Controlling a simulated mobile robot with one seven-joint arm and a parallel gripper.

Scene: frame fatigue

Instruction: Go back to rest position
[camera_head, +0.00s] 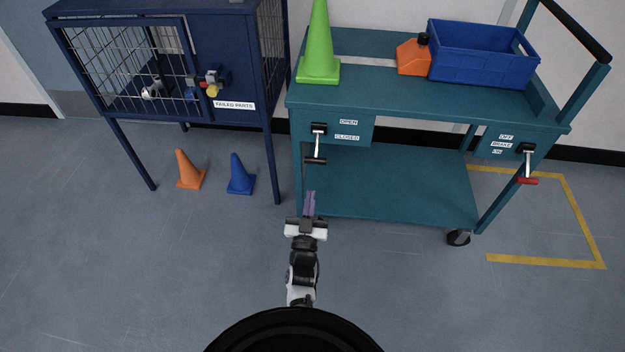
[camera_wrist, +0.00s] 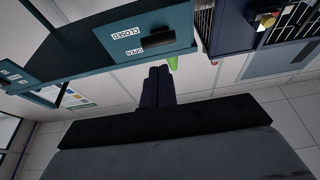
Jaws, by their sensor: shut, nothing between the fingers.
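My gripper (camera_head: 309,203) is shut and empty. In the head view it points away from me, in front of the left end of the teal cart (camera_head: 400,188), near the cart's lower shelf. In the wrist view my gripper's dark fingers (camera_wrist: 158,84) lie together, below the drawer panel with the CLOSED and OPEN labels. The picture there appears upside down. The drawer lever (camera_head: 318,143) is above my gripper in the head view, and its black handle hangs beside the CLOSED label. The fingers appear apart from the handle.
A blue mesh cabinet (camera_head: 233,58) stands at the left, with an orange cone (camera_head: 187,171) and a blue cone (camera_head: 239,175) beneath it. The cart carries a green cone (camera_head: 319,50), an orange item (camera_head: 411,58) and a blue crate (camera_head: 478,57). The floor (camera_head: 130,270) around my arm is clear.

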